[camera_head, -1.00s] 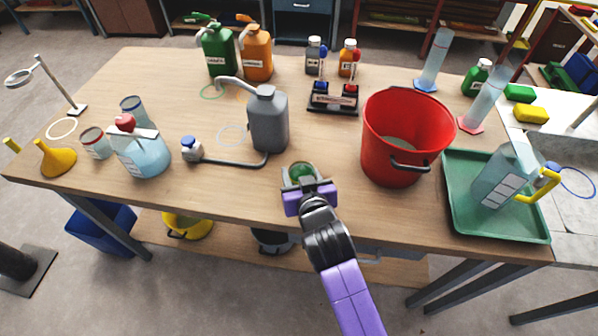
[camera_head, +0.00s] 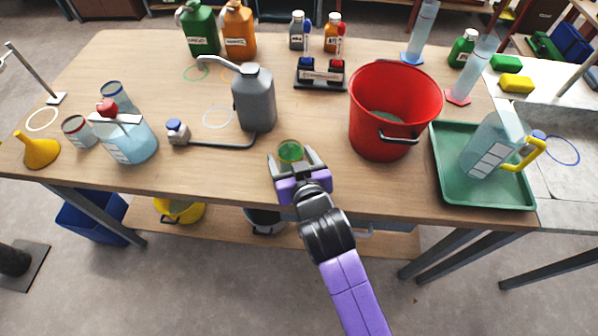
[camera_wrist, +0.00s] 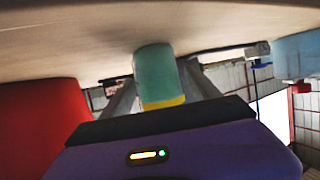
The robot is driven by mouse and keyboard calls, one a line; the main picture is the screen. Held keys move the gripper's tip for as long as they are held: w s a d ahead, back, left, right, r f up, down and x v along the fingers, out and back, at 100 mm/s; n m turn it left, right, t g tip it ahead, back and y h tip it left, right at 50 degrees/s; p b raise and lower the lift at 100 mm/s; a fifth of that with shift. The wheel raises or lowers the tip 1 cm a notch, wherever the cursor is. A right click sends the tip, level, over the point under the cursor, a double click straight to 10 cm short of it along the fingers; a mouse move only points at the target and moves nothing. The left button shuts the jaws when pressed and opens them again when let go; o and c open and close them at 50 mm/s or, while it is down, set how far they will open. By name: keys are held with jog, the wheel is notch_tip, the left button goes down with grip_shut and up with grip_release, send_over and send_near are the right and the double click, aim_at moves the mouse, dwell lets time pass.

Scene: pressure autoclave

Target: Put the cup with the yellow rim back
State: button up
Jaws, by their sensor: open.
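The small teal cup (camera_wrist: 157,68) has a yellow rim and sits between my gripper's fingers in the wrist view, which shows the scene upside down. In the head view the cup (camera_head: 290,151) stands upright on the wooden table (camera_head: 230,170), near its front edge, and looks green inside. My gripper (camera_head: 293,160) is open, with one finger on each side of the cup. Gaps show beside the cup, and the fingers do not appear to squeeze it.
A red bucket (camera_head: 395,110) stands right of the cup, and a grey wash can (camera_head: 254,98) with a long spout stands behind left. A green tray (camera_head: 448,180) with a bottle is farther right. Coloured rings, one white (camera_head: 217,117), one green (camera_head: 196,73), mark the table.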

jog(key=v, duration=0.8)
jog(key=shift+s+d+r, duration=0.1)
jog(key=shift+s, duration=0.15)
jog(key=s+d+f+m+t+h, duration=0.1)
jog(key=s+d+m+h, duration=0.1)
jog(key=s+d, duration=0.85)
jog(key=s+d+f+m+t+h, duration=0.1)
jog(key=s+d+m+h, duration=0.1)
jog(key=s+d, duration=0.8)
jog(key=d+r+v, duration=0.1)
jog(key=v, duration=1.1)
jog(key=shift+w+r+h, duration=0.3)
jog(key=shift+r+h, duration=0.05)
jog(key=shift+h, duration=0.05)
